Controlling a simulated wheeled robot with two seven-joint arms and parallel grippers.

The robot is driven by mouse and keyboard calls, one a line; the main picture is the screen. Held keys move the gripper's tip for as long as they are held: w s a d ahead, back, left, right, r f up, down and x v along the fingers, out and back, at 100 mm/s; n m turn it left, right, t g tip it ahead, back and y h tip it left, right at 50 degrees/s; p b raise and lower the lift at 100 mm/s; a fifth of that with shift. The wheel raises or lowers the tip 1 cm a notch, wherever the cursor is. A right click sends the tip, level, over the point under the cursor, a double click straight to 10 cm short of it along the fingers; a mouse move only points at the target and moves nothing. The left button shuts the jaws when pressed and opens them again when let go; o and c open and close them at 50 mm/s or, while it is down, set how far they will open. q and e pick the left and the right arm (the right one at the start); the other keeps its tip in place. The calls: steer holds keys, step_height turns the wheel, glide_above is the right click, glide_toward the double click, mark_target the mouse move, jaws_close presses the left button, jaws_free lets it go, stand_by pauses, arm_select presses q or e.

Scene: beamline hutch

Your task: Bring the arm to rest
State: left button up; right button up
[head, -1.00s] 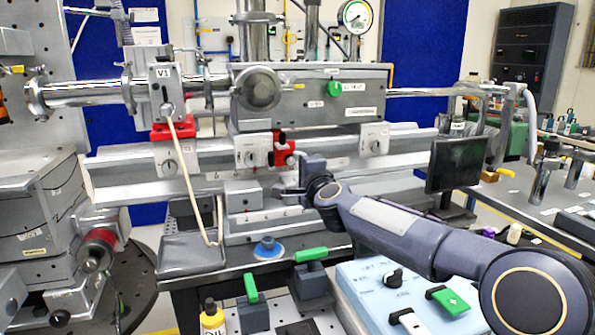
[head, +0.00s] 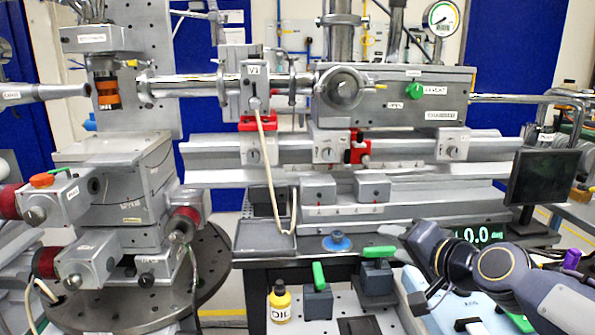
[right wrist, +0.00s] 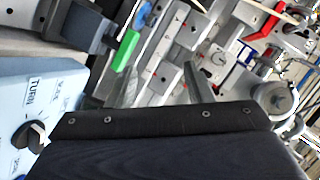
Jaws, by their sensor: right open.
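My right gripper (head: 402,267) is at the lower right of the head view, in front of the bench, with its arm coming in from the right edge. Its jaws are apart and nothing shows between them. In the right wrist view the two fingers (right wrist: 162,84) stand apart above the dark palm, with the grey rail blocks behind them. My left gripper is not in the head view.
The rail bench with a red clamp (head: 360,147) stands behind the gripper. Green-handled blocks (head: 318,298), a yellow oil bottle (head: 280,303) and a pale blue panel (right wrist: 32,108) are close by. A dark monitor (head: 543,177) stands at right.

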steer(key=s+f+n+g+h, duration=0.1)
steer(key=s+f+n+g, duration=0.25)
steer(key=s+f, duration=0.75)
steer(key=s+f+n+g, duration=0.35)
steer(key=s+f, duration=0.35)
steer(key=s, duration=0.8)
step_height(320, 180, up, 22)
steer(key=p, duration=2.3)
steer(key=shift+d+r+m+g, duration=0.25)
steer(key=shift+d+m+g, duration=0.05)
steer(key=shift+m, duration=0.1)
